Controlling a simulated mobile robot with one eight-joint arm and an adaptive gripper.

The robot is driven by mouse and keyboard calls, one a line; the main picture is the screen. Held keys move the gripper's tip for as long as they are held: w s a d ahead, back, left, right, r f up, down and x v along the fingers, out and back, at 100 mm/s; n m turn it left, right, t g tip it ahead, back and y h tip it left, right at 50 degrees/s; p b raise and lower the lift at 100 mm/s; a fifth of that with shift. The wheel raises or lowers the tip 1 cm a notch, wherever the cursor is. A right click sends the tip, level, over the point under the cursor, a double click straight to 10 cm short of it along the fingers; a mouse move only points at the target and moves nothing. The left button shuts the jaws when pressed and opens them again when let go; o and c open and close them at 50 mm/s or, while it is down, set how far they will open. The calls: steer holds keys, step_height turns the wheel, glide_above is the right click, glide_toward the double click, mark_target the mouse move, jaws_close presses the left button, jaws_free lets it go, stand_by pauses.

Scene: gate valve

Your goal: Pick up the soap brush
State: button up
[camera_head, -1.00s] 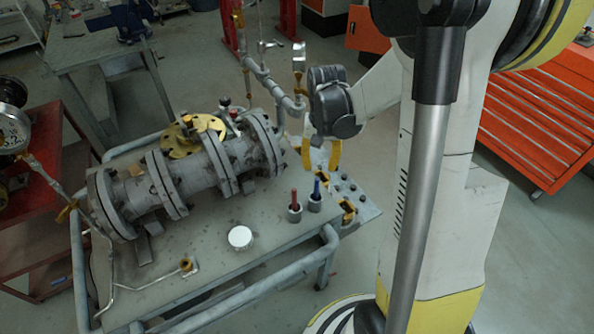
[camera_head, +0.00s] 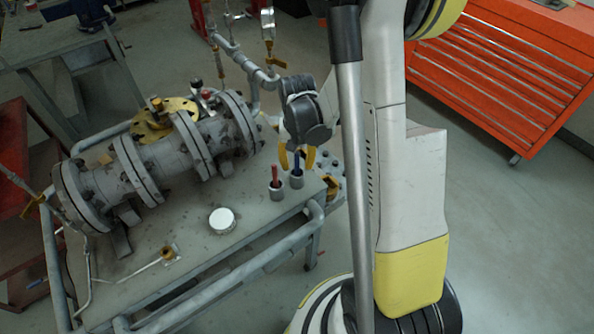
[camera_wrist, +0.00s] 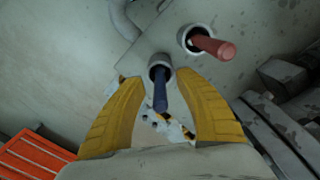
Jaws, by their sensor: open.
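Two handles stand in small grey cups at the right end of the table. The red handle (camera_head: 273,177) rises from the left cup (camera_head: 277,194), and the blue handle (camera_head: 296,163) from the right cup (camera_head: 296,181). I cannot tell by looks which is the soap brush; the brush ends are hidden in the cups. My gripper (camera_head: 297,158) is open, its yellow fingers low over the blue handle. In the wrist view the blue handle (camera_wrist: 160,97) lies between the two spread fingers, apart from both. The red handle (camera_wrist: 213,46) is outside them, beyond the right fingertip.
The large flanged gate valve (camera_head: 165,160) fills the left and back of the table. A round white lid (camera_head: 222,220) lies in front of the cups. Grey pipes (camera_head: 248,68) rise behind my gripper. An orange tool cabinet (camera_head: 500,65) stands at the right.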

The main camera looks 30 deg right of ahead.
jaws_close()
